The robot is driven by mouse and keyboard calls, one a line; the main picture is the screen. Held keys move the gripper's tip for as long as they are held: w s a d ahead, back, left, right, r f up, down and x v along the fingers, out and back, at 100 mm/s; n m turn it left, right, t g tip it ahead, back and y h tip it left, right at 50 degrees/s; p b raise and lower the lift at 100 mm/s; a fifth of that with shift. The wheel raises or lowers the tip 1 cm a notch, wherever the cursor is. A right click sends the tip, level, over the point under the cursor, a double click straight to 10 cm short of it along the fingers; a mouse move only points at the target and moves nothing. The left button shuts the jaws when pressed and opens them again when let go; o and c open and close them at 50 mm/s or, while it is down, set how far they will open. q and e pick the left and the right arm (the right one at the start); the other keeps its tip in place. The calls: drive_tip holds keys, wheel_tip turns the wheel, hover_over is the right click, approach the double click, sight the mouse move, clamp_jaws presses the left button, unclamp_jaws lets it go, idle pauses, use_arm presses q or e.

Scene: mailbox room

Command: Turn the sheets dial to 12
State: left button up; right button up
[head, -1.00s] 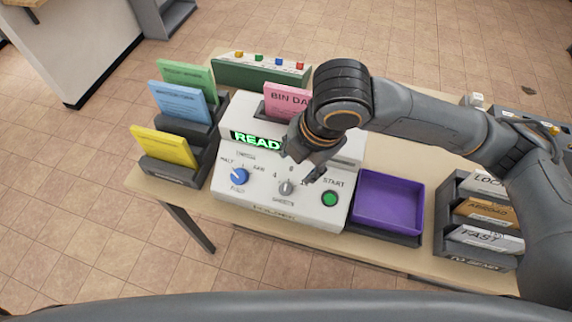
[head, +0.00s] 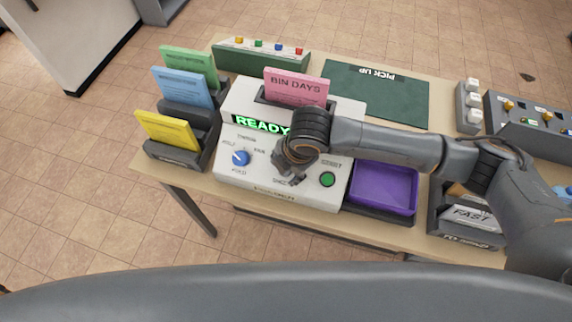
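The white machine (head: 233,176) stands on the table with a green READY display (head: 258,125) and a pink BIN DAYS card (head: 296,87) in its top slot. Its sheets dial, grey in the earlier frame, is now hidden behind my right gripper (head: 288,178). The gripper points down at the front panel, over the dial's place. I cannot tell whether its fingers are open or shut on the dial. The blue dial (head: 240,158) is to the left and the green START button (head: 327,180) to the right. My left gripper is not in view.
A purple tray (head: 384,187) stands right of the machine. Yellow (head: 168,132), blue (head: 182,87) and green (head: 189,66) cards stand in holders at the left. A dark green PICK UP mat (head: 376,95) lies behind. A FAST card (head: 471,217) sits in a rack at the right.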

drive_tip(key=shift+c, duration=0.6)
clamp_jaws()
drive_tip(key=shift+s, duration=0.1)
drive_tip(key=m, duration=0.1)
drive_tip(key=m+t+p, duration=0.1)
drive_tip(key=m+y+p, duration=0.1)
drive_tip(key=shift+s+d+m+t, duration=0.15)
drive_tip(key=shift+s+m+t, duration=0.1)
drive_tip(key=shift+m+t, duration=0.05)
drive_tip(key=m+t, duration=0.1)
drive_tip(key=m, duration=0.1)
drive_tip(key=m+t+y+p, duration=0.1)
drive_tip(key=m, duration=0.1)
drive_tip(key=shift+s+f+p, duration=0.15)
drive_tip(key=shift+p, duration=0.15)
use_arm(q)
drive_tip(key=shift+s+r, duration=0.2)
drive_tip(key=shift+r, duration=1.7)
use_arm(e)
drive_tip(key=shift+f+m+t, duration=0.1)
drive_tip(key=shift+m+t, duration=0.8)
drive_tip(key=shift+m, duration=0.8)
